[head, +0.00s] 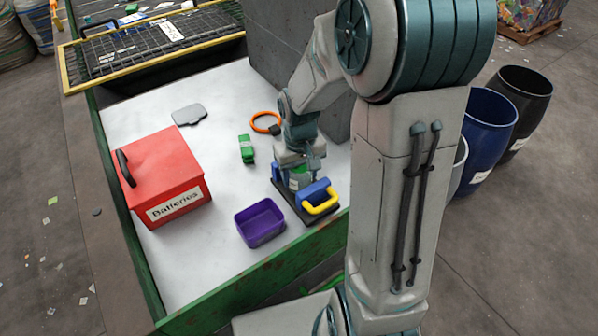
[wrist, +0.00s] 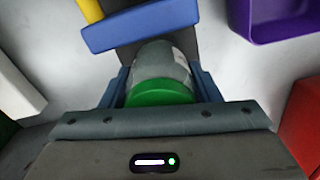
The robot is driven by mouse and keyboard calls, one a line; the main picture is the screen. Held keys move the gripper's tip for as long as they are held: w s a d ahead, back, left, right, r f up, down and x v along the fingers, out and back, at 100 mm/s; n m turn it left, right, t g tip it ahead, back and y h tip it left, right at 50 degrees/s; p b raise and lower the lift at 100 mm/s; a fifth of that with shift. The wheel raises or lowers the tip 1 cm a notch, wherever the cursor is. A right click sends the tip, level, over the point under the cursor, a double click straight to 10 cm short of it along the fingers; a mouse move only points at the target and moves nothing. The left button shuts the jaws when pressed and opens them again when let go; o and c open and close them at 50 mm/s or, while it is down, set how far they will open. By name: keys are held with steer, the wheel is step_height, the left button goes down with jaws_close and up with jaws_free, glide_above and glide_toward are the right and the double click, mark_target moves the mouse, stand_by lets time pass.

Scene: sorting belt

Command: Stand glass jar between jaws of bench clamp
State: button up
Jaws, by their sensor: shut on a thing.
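The glass jar (wrist: 165,62) has a green lid (wrist: 160,93) and a pale label edge. My gripper (wrist: 162,88) is shut on it, with one finger on each side near the lid. In the head view my gripper (head: 298,170) points down over the bench clamp (head: 318,191), and a little of the jar (head: 298,182) shows below it. The clamp has blue jaws, a dark base and a yellow handle (head: 322,206). The jar appears upright between the jaws. In the wrist view one blue jaw (wrist: 140,25) lies just beyond the jar. Whether the jar's bottom touches the base is hidden.
A purple bin (head: 260,224) stands left of the clamp, and a red Batteries box (head: 165,180) farther left. A green object (head: 246,149), an orange ring (head: 265,122) and a grey flat piece (head: 189,115) lie behind. A grey pillar (head: 285,50) rises at the back.

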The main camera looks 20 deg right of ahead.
steer(key=shift+f, duration=0.15)
steer(key=o, duration=1.1)
steer(key=shift+c, duration=0.2)
step_height(320, 180, up, 11)
steer(key=shift+r, duration=0.15)
steer(key=shift+s+r, duration=0.2)
steer(key=shift+r, duration=0.4)
steer(key=s+r+m+t, duration=0.1)
steer(key=s+t, duration=0.2)
steer(key=s, duration=1)
steer(key=shift+s+a+r, duration=0.15)
steer(key=shift+s+r, duration=0.2)
steer(key=shift+r, duration=0.05)
